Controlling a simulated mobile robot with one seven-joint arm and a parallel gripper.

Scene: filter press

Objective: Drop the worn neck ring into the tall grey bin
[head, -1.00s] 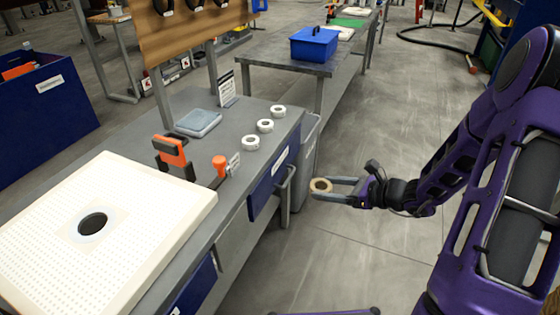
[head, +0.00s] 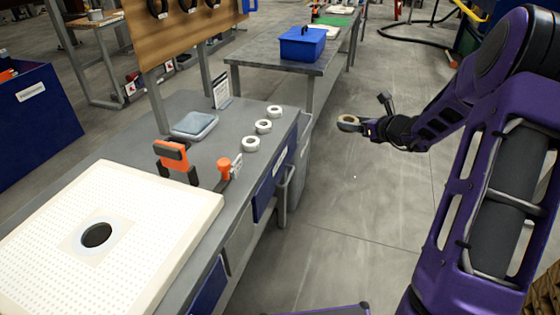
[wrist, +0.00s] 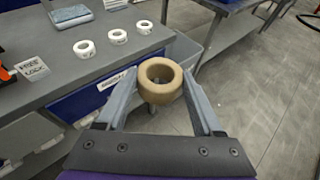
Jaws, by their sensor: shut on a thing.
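The worn neck ring (wrist: 160,80) is tan-brown and sits between the fingertips of my gripper (wrist: 158,88) in the wrist view. In the head view my gripper (head: 350,124) is shut on the ring (head: 347,120), in the air to the right of the bench. The tall grey bin (head: 303,150) stands on the floor against the bench's far right end, mostly hidden behind the bench. In the wrist view the bin (wrist: 186,50) shows behind the ring, partly covered by it and the fingers. The ring is apart from the bin in the head view.
Three white rings (head: 263,126) stand in a row on the grey bench (head: 200,105). Also there are an orange clamp (head: 173,156), a folded blue-grey cloth (head: 194,125) and a perforated white plate (head: 60,245). A blue toolbox (head: 303,43) sits on the farther table.

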